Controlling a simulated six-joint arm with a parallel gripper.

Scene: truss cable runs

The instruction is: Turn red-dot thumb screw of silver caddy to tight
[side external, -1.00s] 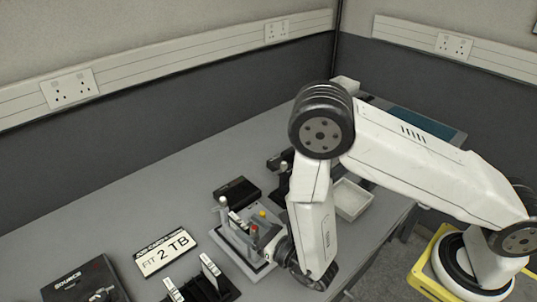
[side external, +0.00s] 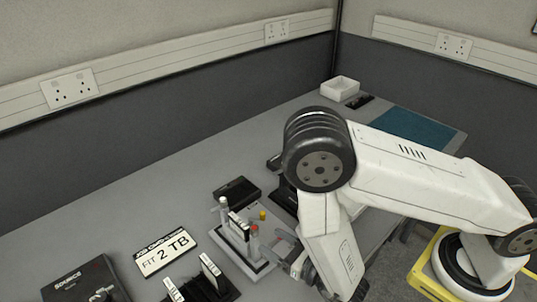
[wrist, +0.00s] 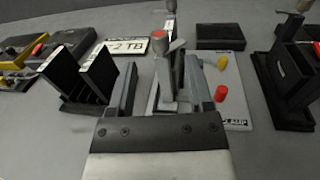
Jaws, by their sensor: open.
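A grey fixture plate (side external: 262,267) carries a silver upright assembly, which I take to be the silver caddy (side external: 238,227). In the wrist view, a red-topped post (wrist: 177,44) rises beyond and between my fingers, beside a silver upright part (wrist: 163,72). My gripper (wrist: 160,72) is open, its two fingers apart on either side of these parts. I cannot tell whether a finger touches the post. In the side view, my gripper (side external: 285,250) is low at the plate's right side, partly hidden.
A black slotted rack (wrist: 88,80) stands left, and a black holder (wrist: 290,75) right. The "2 TB" card (side external: 165,252) lies left of the plate.

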